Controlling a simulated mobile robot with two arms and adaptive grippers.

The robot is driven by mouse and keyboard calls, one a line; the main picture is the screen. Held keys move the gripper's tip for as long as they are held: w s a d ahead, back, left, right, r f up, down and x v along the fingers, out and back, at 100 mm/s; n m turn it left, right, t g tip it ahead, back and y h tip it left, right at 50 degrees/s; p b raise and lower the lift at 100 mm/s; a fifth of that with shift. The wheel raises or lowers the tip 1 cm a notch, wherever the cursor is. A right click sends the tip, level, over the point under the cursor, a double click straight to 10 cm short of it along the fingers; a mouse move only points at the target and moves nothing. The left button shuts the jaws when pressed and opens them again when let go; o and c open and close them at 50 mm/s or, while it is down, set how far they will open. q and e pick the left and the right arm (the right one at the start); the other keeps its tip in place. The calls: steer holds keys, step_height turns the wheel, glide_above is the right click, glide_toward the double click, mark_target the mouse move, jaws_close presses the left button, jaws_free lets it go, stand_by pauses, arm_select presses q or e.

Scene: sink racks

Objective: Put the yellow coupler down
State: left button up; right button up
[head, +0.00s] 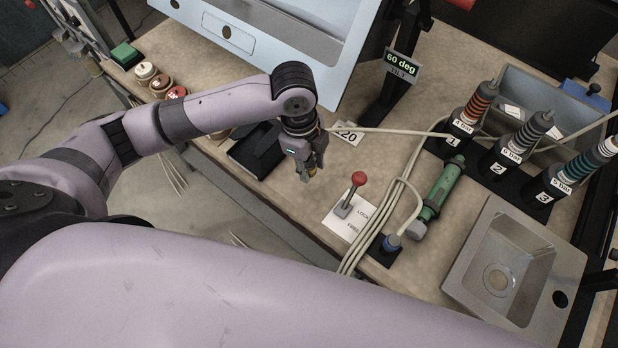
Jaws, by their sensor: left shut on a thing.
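My right gripper is not in view.
A red-knobbed lever (355,182) on a white plate stands right of the gripper. A green cylinder (440,188), numbered posts and a grey sink (568,262) are farther right.

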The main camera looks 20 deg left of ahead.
mark_target(310, 187)
arm_select(q)
steer(key=shift+f, duration=3.7)
steer(key=o, duration=1.1)
steer(key=shift+f, duration=0.15)
steer(key=r, duration=0.4)
steer(key=a+r, duration=0.1)
steer(key=r, duration=0.7)
steer(key=shift+w+a+r, duration=0.1)
steer(key=shift+a+r, duration=0.05)
steer(key=shift+a, duration=0.05)
steer(key=shift+d, duration=0.1)
